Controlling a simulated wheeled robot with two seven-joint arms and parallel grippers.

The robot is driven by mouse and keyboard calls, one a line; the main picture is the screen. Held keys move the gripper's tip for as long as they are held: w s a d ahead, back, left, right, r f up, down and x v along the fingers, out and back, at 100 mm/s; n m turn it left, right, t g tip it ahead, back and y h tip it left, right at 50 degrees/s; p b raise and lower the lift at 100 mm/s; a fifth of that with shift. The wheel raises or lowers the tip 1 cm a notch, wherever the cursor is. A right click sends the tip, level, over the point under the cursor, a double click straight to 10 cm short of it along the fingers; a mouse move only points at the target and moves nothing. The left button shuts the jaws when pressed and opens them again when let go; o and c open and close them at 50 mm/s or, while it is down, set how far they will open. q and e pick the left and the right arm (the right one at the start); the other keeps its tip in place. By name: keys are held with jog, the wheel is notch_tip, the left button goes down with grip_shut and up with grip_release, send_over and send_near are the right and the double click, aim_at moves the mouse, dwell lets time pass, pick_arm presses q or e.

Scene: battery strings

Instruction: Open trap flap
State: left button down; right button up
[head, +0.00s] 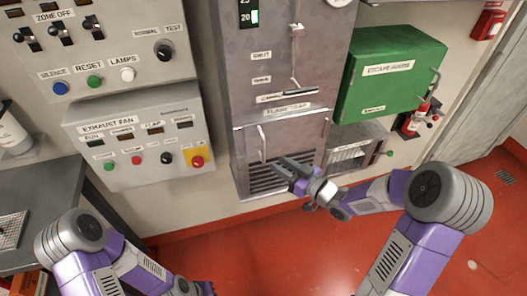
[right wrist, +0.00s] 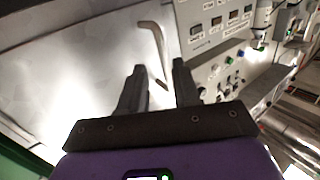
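The trap flap (head: 297,137) is a grey metal panel under the label with "TRAP" in its text, low on the tall grey cabinet. It looks shut. Its upright bar handle (head: 262,143) is near its left edge. My right gripper (head: 280,167) is in front of the flap's lower part, just right of and below the handle. In the right wrist view its two dark fingers (right wrist: 158,72) are spread with nothing gripped. A pale bent handle (right wrist: 153,42) shows ahead of them, its lower end between the fingertips in the picture.
A louvred grille (head: 262,180) is below the flap. The exhaust fan panel (head: 140,140) with its buttons is left of it. A green escape hood box (head: 390,75) and a red extinguisher (head: 411,124) are to the right. The red floor (head: 240,245) in front is clear.

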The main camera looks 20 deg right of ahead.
aim_at(263, 162)
jog(key=shift+n+y, duration=0.4)
jog(key=shift+n, duration=0.1)
jog(key=x, duration=0.2)
jog(key=r+b+x, duration=0.1)
jog(key=x, duration=0.4)
jog(key=shift+a+r, duration=0.1)
jog(key=shift+r, duration=0.2)
jog(key=shift+c, duration=0.5)
grip_shut()
